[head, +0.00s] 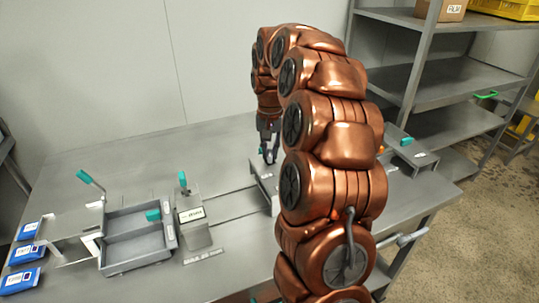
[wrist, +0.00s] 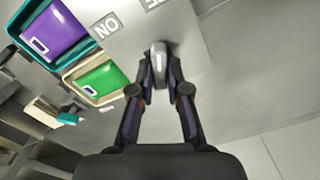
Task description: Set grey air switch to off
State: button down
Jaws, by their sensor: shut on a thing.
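In the wrist view the grey air switch (wrist: 159,62) is a small rounded grey lever with a pale mark on its face. It stands between the fingertips of my gripper (wrist: 160,75), which are shut on it. A label that appears as "NO" (wrist: 107,25) lies to its upper left, and a partly cut-off label (wrist: 152,3) lies above it at the picture's top edge. In the head view my gripper (head: 268,150) points down at a grey block (head: 263,185) on the bench. The switch cannot be made out there; my arm hides much of that area.
A purple panel in a teal frame (wrist: 18,30) and a green panel in a pale frame (wrist: 68,73) lie left of the switch. The bench holds a divided grey tray (head: 108,267), a teal-handled lever (head: 183,180) and blue packs (head: 20,279). Grey shelves (head: 440,80) stand right.

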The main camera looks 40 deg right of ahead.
aim_at(270, 152)
dwell(0.4)
jog(key=c, duration=1.1)
grip_release()
jog(key=shift+c, duration=0.2)
notch_tip(270, 152, up, 12)
